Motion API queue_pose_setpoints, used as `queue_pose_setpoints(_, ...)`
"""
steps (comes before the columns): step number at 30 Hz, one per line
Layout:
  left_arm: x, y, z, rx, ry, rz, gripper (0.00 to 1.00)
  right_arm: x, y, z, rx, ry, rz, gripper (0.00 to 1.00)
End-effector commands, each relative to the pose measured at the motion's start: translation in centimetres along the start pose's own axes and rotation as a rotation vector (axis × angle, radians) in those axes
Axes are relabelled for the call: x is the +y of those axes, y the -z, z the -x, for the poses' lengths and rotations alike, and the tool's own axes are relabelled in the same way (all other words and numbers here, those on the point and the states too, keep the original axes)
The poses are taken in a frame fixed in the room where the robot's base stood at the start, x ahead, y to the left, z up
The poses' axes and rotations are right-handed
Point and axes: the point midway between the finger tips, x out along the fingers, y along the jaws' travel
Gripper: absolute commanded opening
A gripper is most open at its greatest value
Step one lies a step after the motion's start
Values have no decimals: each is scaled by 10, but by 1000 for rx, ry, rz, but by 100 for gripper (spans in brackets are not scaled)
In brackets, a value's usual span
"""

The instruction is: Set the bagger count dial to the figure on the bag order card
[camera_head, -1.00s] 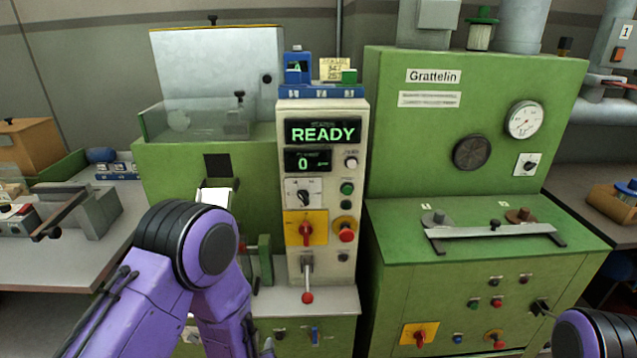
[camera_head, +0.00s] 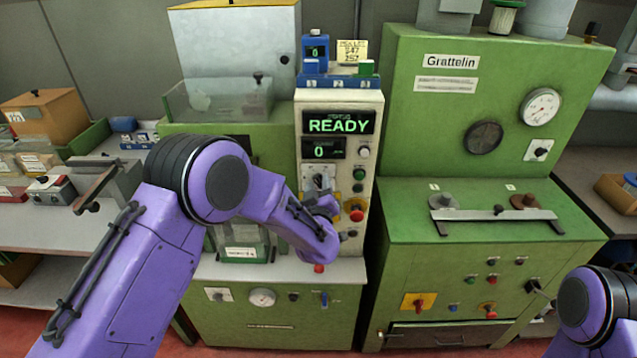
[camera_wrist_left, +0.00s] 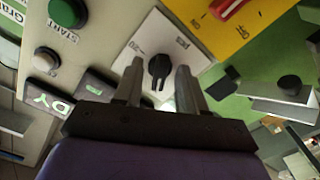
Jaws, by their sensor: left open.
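The count dial is a black knob (camera_wrist_left: 160,72) on a white plate (camera_wrist_left: 146,45) with small markings I cannot read surely. In the head view the plate (camera_head: 318,176) shows on the cream control panel, partly hidden by my arm. My left gripper (camera_wrist_left: 160,75) is open, with one finger on each side of the knob and a visible gap beside it. A yellow card (camera_head: 352,51) with printed figures stands on top of the panel; its upper line is too small to read, and I cannot tell if it is the bag order card. My right gripper is out of view.
The panel displays read READY (camera_head: 338,123) and 0 (camera_head: 319,151). A green START button (camera_wrist_left: 67,12) and a red switch (camera_wrist_left: 228,7) on a yellow plate flank the dial. A red mushroom button (camera_head: 356,210) sits close to my left arm. The green Grattelin machine (camera_head: 410,120) stands to the right.

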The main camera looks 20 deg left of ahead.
Motion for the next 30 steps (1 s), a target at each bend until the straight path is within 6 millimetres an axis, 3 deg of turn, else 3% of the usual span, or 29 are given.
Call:
queue_pose_setpoints(7, 0, 0, -2, 0, 0, 0, 40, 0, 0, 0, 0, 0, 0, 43)
queue_pose_setpoints(8, 0, 0, -2, 0, 0, 0, 37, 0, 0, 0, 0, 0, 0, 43)
queue_pose_setpoints(11, 0, 0, -2, 0, 0, 0, 5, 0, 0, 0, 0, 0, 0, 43)
queue_pose_setpoints(12, 0, 0, -2, 0, 0, 0, 1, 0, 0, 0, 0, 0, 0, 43)
queue_pose_setpoints(23, -1, -2, -2, 0, -1, 52, 1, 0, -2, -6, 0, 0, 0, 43)
queue_pose_setpoints(30, -2, -4, -2, 0, 0, 208, 1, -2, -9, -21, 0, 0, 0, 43)
